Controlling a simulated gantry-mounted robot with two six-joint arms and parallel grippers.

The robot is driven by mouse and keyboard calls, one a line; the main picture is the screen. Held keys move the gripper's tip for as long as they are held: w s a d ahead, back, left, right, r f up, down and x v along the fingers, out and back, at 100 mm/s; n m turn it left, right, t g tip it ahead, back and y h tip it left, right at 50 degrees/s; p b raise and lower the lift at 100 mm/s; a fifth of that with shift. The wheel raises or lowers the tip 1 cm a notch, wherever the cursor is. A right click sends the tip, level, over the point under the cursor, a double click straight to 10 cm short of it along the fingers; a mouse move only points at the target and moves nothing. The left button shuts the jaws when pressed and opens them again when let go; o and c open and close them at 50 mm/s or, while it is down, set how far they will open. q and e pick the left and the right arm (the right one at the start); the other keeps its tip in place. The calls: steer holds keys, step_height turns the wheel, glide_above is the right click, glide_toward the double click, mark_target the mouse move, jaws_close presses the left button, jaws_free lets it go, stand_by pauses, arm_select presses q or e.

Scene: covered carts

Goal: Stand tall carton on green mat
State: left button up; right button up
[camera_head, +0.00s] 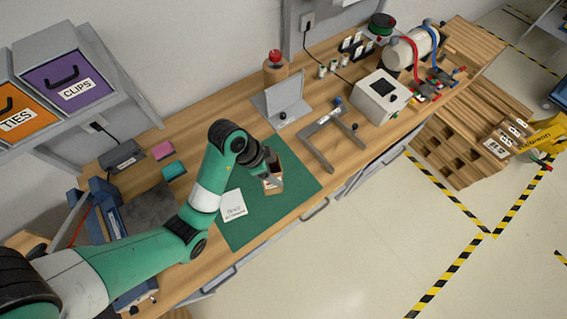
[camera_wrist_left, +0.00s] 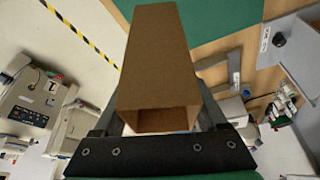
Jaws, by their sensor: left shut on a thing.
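The tall carton is a brown cardboard box (camera_head: 274,184), seen in the head view over the green mat (camera_head: 255,222), near its middle. My left gripper (camera_head: 268,170) is shut on it from above. In the left wrist view the carton (camera_wrist_left: 158,60) lies between the fingers of the gripper (camera_wrist_left: 160,112), with an open end toward the camera. The mat (camera_wrist_left: 220,14) shows behind it at the top. I cannot tell whether the carton's lower end touches the mat. My right gripper is not in view.
A white printed card (camera_head: 232,205) lies on the mat left of the carton. A grey metal stand (camera_head: 283,105) and a grey clamp frame (camera_head: 325,138) stand beyond the mat. Bare mat lies to the right and front of the carton.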

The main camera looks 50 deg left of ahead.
arm_select(q)
steer(key=w+a+f+b, duration=0.2)
steer(key=w+f+b, duration=0.2)
steer(key=w+f, duration=0.4)
step_height(320, 180, down, 3)
steer(key=shift+w+a+r, duration=0.1)
steer(key=shift+w+a, duration=0.25)
steer(key=shift+a, duration=0.05)
steer(key=o, duration=1.3)
steer(key=p+v, duration=0.3)
steer(key=v, duration=0.9)
steer(key=shift+s+p, duration=0.1)
steer(key=shift+p, duration=0.2)
